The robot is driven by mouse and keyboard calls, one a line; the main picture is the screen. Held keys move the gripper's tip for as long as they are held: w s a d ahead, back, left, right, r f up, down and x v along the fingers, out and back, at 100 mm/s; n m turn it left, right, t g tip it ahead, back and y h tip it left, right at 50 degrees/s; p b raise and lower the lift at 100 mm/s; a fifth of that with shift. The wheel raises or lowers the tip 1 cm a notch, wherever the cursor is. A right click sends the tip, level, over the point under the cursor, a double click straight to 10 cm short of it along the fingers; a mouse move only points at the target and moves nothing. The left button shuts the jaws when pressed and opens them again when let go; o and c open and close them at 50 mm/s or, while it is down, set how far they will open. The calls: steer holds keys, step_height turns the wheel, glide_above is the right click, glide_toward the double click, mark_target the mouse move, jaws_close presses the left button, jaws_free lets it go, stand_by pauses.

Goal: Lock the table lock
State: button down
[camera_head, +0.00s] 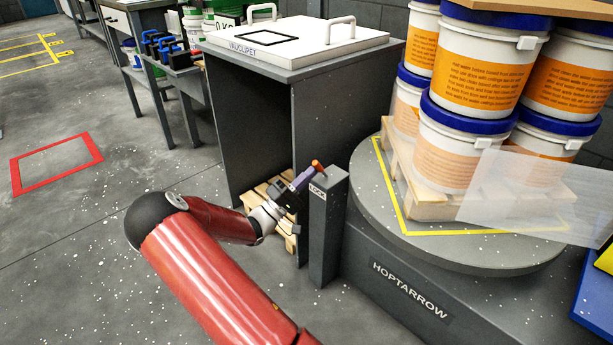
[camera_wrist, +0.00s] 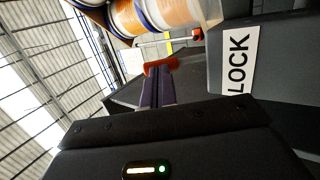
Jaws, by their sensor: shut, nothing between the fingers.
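The table lock is a grey post (camera_head: 328,230) with a white LOCK label, standing at the front left of the round turntable (camera_head: 480,250). Its orange-red lever (camera_head: 317,164) is at the top of the post. In the wrist view the lever (camera_wrist: 160,66) lies just past my fingertips, and the LOCK label (camera_wrist: 240,60) is at the right. My gripper (camera_head: 307,173) reaches to the top of the post with its purple fingers shut together and empty. The fingertips are at or very near the lever; I cannot tell whether they touch it.
White pails (camera_head: 470,75) with blue lids and orange labels are stacked on a wooden pallet (camera_head: 430,200) on the turntable. A translucent sheet (camera_head: 530,195) hangs at its right. A grey cabinet (camera_head: 250,125) stands left of the post. Floor at the left is open around a red-marked square (camera_head: 55,162).

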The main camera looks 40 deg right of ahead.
mark_target(315, 161)
steer(key=d+r+y+p, duration=0.1)
steer(key=y+p, duration=0.1)
steer(key=d+r+n+y+p, duration=0.1)
steer(key=y+p, duration=0.1)
steer(key=r+t+y+p, duration=0.1)
steer(key=y+p, duration=0.1)
steer(key=shift+w+d+r, duration=0.1)
steer(key=shift+d+r, duration=0.25)
steer(key=shift+d, duration=0.05)
steer(key=shift+d+r+n+y, duration=0.15)
steer(key=shift+d+n+y, duration=0.15)
steer(key=shift+d+y, duration=0.45)
steer(key=shift+y, duration=0.25)
steer(key=shift+w+d+b, duration=0.15)
steer(key=shift+d+b, duration=0.7)
steer(key=shift+b, duration=0.1)
steer(key=shift+d+r+y+b, duration=0.2)
steer(key=shift+d+y+b, duration=0.2)
steer(key=shift+y, duration=0.3)
steer(key=shift+d+f, duration=0.1)
steer(key=shift+d, duration=0.3)
steer(key=shift+d+r, duration=0.1)
steer(key=shift+r, duration=0.15)
